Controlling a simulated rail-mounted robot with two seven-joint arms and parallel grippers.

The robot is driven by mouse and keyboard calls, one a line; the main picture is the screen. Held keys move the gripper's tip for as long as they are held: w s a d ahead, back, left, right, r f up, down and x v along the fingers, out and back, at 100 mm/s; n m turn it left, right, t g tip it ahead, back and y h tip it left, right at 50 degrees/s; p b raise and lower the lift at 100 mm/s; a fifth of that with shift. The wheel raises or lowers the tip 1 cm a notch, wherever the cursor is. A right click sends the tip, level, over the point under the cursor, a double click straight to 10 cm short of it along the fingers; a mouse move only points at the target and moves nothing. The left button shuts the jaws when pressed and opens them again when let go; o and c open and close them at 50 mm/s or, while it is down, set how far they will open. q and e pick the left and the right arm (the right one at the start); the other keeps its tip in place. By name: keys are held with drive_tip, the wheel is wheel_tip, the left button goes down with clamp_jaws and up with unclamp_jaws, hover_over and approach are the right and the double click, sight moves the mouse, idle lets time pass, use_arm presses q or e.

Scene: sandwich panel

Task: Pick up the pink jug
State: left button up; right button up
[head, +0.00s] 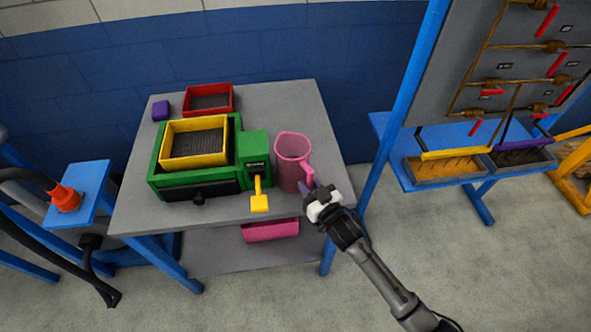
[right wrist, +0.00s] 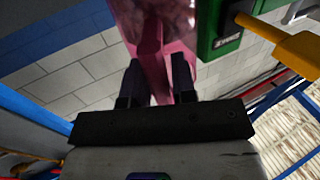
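The pink jug (head: 292,160) stands upright on the grey table, right of the green machine, with its handle toward my right arm. My right gripper (head: 312,194) is at the handle, low on the jug's right side. In the right wrist view, the jug (right wrist: 180,20) fills the top middle. The two dark fingers of the right gripper (right wrist: 158,80) are spread apart, with the pink handle between them. I cannot tell whether either finger touches it. My left gripper is not in view.
The green machine (head: 245,148), with a yellow tray (head: 165,145) and a yellow lever (head: 258,195), stands close left of the jug. A red tray (head: 233,100) and a purple block (head: 161,110) are behind. A blue post (head: 392,125) rises to the right. A pink bin (head: 270,230) sits below.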

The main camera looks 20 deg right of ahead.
clamp_jaws()
drive_tip(key=shift+r, duration=0.15)
